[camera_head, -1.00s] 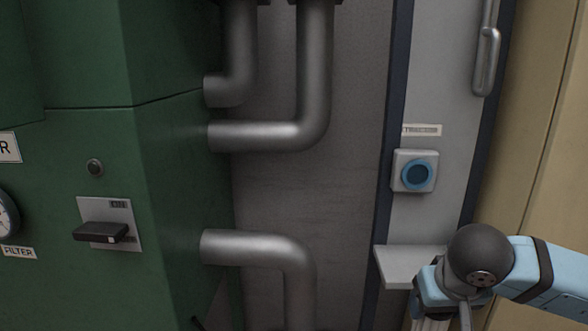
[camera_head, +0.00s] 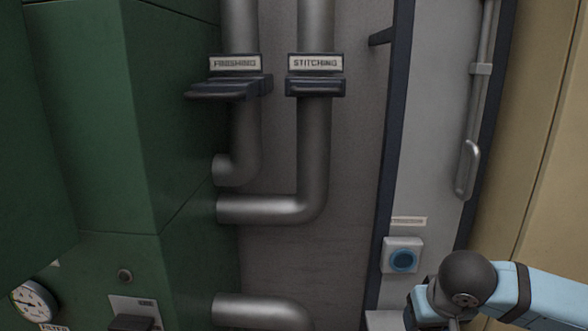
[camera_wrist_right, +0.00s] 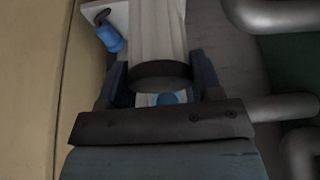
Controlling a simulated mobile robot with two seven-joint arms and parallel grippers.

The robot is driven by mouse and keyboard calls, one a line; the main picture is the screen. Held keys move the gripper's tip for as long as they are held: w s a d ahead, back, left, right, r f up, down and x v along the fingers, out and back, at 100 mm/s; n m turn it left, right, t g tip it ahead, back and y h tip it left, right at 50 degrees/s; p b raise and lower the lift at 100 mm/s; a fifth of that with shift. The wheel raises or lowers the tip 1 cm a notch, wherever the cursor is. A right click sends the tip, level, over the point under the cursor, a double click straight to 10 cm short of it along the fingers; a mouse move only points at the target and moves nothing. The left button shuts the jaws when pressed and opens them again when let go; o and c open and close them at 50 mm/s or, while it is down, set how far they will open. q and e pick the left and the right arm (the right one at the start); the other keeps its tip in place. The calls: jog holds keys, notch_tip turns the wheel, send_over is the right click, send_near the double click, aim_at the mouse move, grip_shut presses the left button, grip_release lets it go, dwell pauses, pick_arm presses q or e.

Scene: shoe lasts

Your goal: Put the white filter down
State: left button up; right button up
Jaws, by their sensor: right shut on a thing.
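The white filter (camera_wrist_right: 158,35) shows in the right wrist view as a pale, ribbed body with a dark end, running up out of the top of the picture. My right gripper (camera_wrist_right: 162,78) is shut on it, with one dark blue finger on each side. In the head view my right arm comes in at the lower right, and its gripper and the filter are cut off by the bottom edge. My left gripper is in neither current view.
A green machine (camera_head: 90,130) with a gauge (camera_head: 35,301) stands at the left. Grey pipes (camera_head: 312,150) with dark handles labelled FINISHING and STITCHING run beside it. A blue button (camera_head: 402,260) sits on the grey panel near my right arm, with a shelf edge below it.

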pick_arm(q)
jog(key=s+a+r+g+y+p, duration=0.2)
jog(key=s+a+r+g+p, duration=0.1)
jog(key=p, duration=1.1)
jog(key=shift+s+a, duration=0.7)
jog(key=shift+s, duration=0.05)
